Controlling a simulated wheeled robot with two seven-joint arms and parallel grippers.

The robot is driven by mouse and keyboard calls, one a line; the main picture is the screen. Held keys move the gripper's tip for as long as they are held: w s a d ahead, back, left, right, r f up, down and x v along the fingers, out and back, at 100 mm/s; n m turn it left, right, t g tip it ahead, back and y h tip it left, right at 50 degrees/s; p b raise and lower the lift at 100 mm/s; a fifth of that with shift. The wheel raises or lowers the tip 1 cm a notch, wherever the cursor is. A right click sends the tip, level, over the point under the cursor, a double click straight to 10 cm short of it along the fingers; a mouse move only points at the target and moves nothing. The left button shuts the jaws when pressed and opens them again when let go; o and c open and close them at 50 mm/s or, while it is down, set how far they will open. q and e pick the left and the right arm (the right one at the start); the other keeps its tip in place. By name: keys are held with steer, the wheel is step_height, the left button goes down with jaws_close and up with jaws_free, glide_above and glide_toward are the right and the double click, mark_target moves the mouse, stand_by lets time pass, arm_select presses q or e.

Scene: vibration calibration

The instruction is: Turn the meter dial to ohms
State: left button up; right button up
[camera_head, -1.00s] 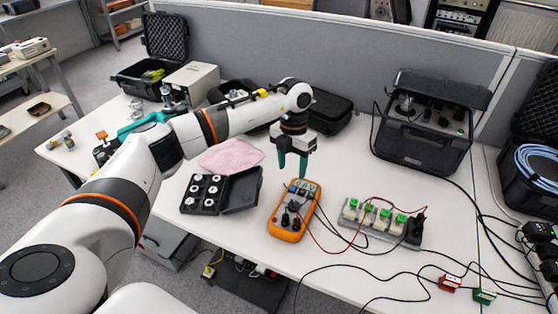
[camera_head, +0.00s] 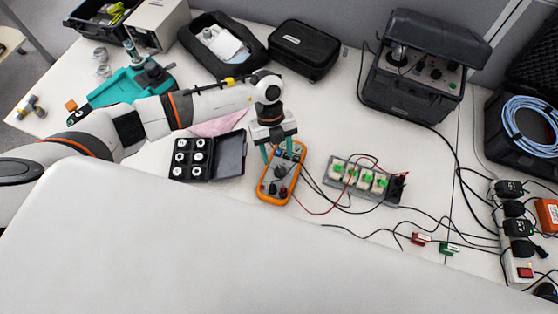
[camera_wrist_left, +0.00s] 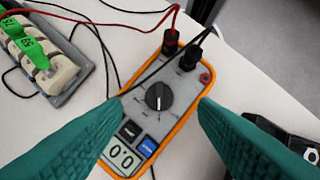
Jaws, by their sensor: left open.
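The orange-cased meter (camera_head: 274,188) lies on the white table. Its black round dial (camera_wrist_left: 159,97) shows clearly in the left wrist view, with a white pointer mark. Its display (camera_wrist_left: 122,158) is partly visible, and red and black plugs sit in its sockets. My left gripper (camera_head: 284,152) is over the display end of the meter in the head view. In the left wrist view its teal fingers (camera_wrist_left: 161,103) are apart, one on each side of the dial, with nothing between them gripped. Whether they touch the meter I cannot tell. My right gripper is not in view.
A case of small weights (camera_head: 192,157) lies left of the meter. A strip with green-topped blocks (camera_head: 362,180) lies to the right, with leads running between. Red (camera_head: 420,239) and green (camera_head: 449,249) clips lie front right. A black instrument case (camera_head: 412,95) stands behind.

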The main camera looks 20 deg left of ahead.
mark_target(280, 169)
arm_select(q)
steer(key=x, duration=0.4)
steer(key=shift+f, duration=0.2)
steer(key=shift+d+f, duration=0.1)
steer(key=shift+f, duration=0.15)
steer(key=shift+s+f+p, duration=0.15)
steer(key=shift+f+p, duration=0.15)
steer(key=shift+c, duration=0.7)
steer(key=c, duration=0.8)
steer(key=shift+c, duration=0.2)
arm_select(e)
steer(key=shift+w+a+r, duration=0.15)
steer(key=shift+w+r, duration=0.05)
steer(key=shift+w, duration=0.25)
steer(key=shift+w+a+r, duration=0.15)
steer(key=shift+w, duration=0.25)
